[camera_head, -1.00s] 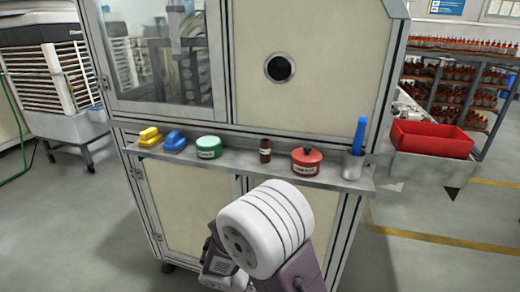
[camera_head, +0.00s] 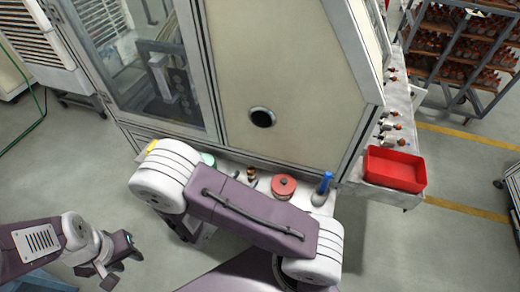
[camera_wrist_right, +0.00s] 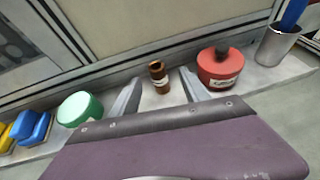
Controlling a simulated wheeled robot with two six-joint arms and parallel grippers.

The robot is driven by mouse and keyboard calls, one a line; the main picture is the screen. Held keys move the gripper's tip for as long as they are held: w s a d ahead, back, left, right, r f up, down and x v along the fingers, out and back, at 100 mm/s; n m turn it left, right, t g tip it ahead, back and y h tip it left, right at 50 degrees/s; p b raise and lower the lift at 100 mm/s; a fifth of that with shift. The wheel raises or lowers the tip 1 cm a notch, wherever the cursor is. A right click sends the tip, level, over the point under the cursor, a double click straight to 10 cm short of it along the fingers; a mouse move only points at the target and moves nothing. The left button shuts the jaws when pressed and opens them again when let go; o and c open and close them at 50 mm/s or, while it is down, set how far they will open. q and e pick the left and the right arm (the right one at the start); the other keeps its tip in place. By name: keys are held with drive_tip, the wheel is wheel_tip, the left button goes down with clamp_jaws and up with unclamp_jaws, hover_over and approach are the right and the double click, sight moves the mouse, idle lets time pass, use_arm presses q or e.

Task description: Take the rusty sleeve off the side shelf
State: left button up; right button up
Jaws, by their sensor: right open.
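The rusty sleeve, a small brown cylinder with a pale label, stands upright on the side shelf; it shows in the right wrist view (camera_wrist_right: 158,78) and in the head view (camera_head: 251,175). The grey shelf (camera_wrist_right: 262,76) runs along the machine front. My right gripper (camera_wrist_right: 160,92) is open and empty. In the wrist view its two fingers appear on either side of the sleeve, without visible contact. My right arm hides this gripper in the head view. My left gripper (camera_head: 116,272) is low at the left, away from the shelf; its jaw opening is unclear.
A green tin (camera_wrist_right: 80,108) stands left of the sleeve and a red pot (camera_wrist_right: 220,68) right of it. A metal cup (camera_wrist_right: 277,46) holds a blue item. Blue (camera_wrist_right: 34,128) and yellow pieces lie at the left. A red bin (camera_head: 394,169) sits on the right-hand ledge.

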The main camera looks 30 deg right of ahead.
sight(249, 175)
drive_tip(key=shift+a, duration=0.15)
drive_tip(key=shift+f+p, duration=0.15)
drive_tip(key=shift+p, duration=0.3)
drive_tip(key=shift+w+d+f, duration=0.2)
drive_tip(key=shift+w+d, duration=0.05)
drive_tip(key=shift+d, duration=0.15)
drive_tip(key=p+x, duration=0.1)
drive_tip(key=x, duration=0.4)
drive_tip(key=shift+a+f+p, duration=0.1)
drive_tip(key=shift+f+p, duration=0.15)
drive_tip(key=shift+p, duration=0.15)
drive_tip(key=shift+w+d+f, duration=0.25)
drive_tip(key=shift+w, duration=0.1)
use_arm(q)
drive_tip(key=a+r, duration=0.1)
drive_tip(key=s+r, duration=0.1)
drive_tip(key=shift+a+r, duration=0.35)
use_arm(e)
drive_tip(key=shift+d+f, duration=0.1)
drive_tip(key=shift+d, duration=0.1)
drive_tip(key=c, duration=0.9)
clamp_jaws()
